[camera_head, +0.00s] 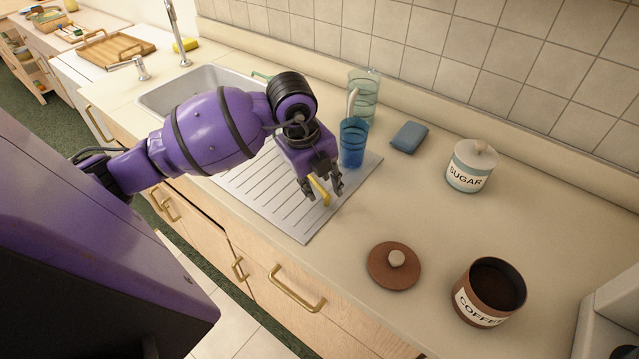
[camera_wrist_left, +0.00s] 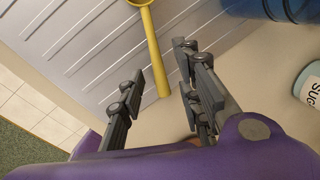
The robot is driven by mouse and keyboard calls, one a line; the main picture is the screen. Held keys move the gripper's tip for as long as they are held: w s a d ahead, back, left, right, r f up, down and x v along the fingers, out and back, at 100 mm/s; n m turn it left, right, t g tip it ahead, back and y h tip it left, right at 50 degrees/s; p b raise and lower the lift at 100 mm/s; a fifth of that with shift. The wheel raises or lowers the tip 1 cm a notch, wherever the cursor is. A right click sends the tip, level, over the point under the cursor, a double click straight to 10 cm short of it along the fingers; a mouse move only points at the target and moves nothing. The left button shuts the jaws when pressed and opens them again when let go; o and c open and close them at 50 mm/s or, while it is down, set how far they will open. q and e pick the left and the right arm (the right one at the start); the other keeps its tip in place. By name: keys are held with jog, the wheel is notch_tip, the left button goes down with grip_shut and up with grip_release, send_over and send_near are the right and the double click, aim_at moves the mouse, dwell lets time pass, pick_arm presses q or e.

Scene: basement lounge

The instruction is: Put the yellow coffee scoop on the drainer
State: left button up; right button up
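The yellow coffee scoop (camera_head: 319,190) is at the right end of the metal ribbed drainer (camera_head: 262,187). In the left wrist view the scoop (camera_wrist_left: 153,52) has its round bowl cut off by the top edge, over the drainer's ribs (camera_wrist_left: 75,50). Its handle points back between my fingers. My left gripper (camera_head: 322,191) is low over the drainer's right end. In the wrist view the left gripper (camera_wrist_left: 160,70) is open, with a gap on each side of the handle. The scoop looks laid on the drainer, but exact contact is hard to tell. My right gripper is out of view.
A blue cup (camera_head: 353,143) and green glass (camera_head: 364,95) stand behind the gripper, near a blue sponge (camera_head: 409,137). A sugar jar (camera_head: 469,168), brown lid (camera_head: 393,266) and open coffee jar (camera_head: 488,292) stand to the right. The sink (camera_head: 190,88) is left. Counter between is clear.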

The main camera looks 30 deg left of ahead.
pick_arm(q)
jog(key=d+v, duration=0.1)
jog(key=v, duration=1.1)
jog(key=shift+a, duration=0.45)
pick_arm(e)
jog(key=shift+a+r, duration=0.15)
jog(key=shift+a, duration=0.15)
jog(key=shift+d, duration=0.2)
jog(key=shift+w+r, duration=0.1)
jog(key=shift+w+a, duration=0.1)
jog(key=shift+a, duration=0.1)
